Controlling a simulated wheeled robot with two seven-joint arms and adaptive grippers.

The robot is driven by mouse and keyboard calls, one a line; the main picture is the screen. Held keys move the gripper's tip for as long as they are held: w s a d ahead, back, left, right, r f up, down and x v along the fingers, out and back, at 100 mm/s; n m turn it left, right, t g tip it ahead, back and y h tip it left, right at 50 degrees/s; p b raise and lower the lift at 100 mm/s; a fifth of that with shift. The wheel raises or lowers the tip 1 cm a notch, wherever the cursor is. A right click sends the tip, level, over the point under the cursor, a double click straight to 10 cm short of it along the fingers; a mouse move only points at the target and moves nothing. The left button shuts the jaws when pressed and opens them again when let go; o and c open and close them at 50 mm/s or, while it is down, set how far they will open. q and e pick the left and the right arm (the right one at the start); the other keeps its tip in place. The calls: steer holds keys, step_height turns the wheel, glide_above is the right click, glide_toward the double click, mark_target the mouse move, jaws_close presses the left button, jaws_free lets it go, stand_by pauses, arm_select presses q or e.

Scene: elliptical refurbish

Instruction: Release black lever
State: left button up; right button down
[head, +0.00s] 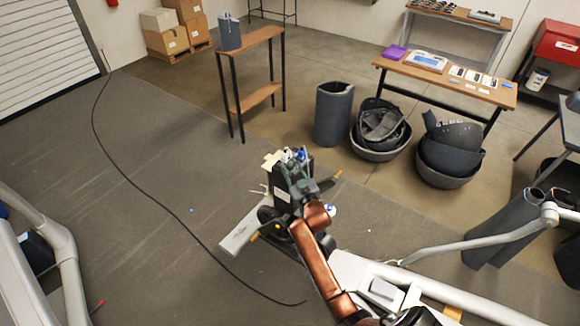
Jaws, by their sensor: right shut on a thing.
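My right arm comes in from the bottom and reaches to a dark upright device in the middle of the floor. My right gripper (293,172) is at the top of this device and is shut on a dark part, taken to be the black lever. The gripper and wrist cover most of that part, so its shape and tilt cannot be made out. Small blue and white parts show just beyond the fingers. A flat grey plate (240,230) lies at the foot of the device on the left. My left gripper is not in view.
A black cable (150,185) runs across the open floor on the left. A narrow wooden stand (250,41), a dark cylinder (333,115) and round dark bins (447,165) stand beyond. White tubular frames (480,245) flank both sides near me.

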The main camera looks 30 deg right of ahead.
mark_target(290, 163)
step_height(290, 163, up, 3)
steer(key=shift+r+p, duration=0.1)
steer(key=shift+p, duration=0.95)
steer(key=c, duration=1.6)
jaws_free()
steer(key=shift+f, duration=0.2)
steer(key=shift+f, duration=0.1)
steer(key=s+a, duration=0.2)
steer(key=s, duration=0.9)
steer(key=shift+s+a, duration=0.15)
steer(key=shift+s, duration=0.25)
